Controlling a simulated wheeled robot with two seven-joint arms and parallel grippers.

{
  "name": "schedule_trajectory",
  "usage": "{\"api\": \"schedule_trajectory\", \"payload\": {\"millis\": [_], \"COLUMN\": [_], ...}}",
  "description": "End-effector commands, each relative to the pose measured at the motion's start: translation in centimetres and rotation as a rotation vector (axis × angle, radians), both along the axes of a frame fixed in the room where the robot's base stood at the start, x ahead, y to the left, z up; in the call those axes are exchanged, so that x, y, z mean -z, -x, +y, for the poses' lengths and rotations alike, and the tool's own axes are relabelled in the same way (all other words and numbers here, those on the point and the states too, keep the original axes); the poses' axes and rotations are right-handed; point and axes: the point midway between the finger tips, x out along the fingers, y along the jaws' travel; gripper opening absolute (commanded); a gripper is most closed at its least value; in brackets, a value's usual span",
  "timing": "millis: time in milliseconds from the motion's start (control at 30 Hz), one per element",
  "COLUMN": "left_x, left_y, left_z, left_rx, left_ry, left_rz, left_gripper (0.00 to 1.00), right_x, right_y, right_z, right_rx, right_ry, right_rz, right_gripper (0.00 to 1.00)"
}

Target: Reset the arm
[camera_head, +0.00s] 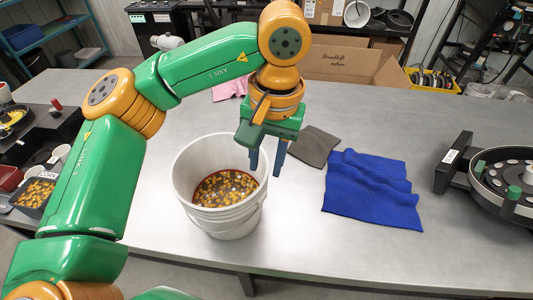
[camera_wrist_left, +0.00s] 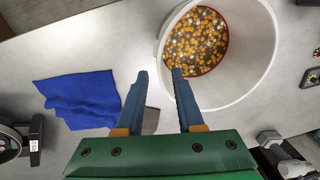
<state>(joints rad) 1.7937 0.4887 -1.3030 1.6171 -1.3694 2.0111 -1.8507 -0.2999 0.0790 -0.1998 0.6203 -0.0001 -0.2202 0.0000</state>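My left gripper (camera_head: 266,165) hangs from the green and orange left arm above the table, at the right rim of the white bucket (camera_head: 231,216). Its two blue fingers are apart with nothing between them. In the left wrist view the open fingers (camera_wrist_left: 160,82) point toward the table beside the bucket (camera_wrist_left: 248,88). The bucket holds a mix of yellow, dark and pale kernels (camera_head: 224,188). My right gripper is not in view.
A blue cloth (camera_head: 370,192) and a grey cloth (camera_head: 314,146) lie right of the bucket. A round seed meter (camera_head: 505,180) stands at the right edge. A corn bin (camera_head: 36,194) is at the left. An open cardboard box (camera_head: 345,66) is behind the table. The front right tabletop is clear.

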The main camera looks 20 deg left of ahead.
Motion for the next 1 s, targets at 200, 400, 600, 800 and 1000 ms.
{"api": "schedule_trajectory", "payload": {"millis": [200,400,600,800,1000], "left_x": [-1.3,-1.2,-2.0,-7.0,-9.6], "left_y": [0.0,0.0,0.0,0.0,0.0], "left_z": [-0.1,-0.1,-0.1,-0.1,-0.1], "left_rx": [0.000,0.000,0.000,0.000,0.000], "left_ry": [0.001,0.001,0.001,0.001,0.001], "left_rz": [0.001,0.001,0.000,0.000,0.000], "left_gripper": [0.37,0.37,0.37,0.37,0.37], "right_x": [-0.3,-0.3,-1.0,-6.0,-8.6], "right_y": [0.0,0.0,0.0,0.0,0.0], "right_z": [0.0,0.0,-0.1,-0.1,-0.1], "right_rx": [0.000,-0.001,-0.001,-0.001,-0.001], "right_ry": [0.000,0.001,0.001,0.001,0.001], "right_rz": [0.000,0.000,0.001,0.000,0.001], "right_gripper": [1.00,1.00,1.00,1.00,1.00]}}
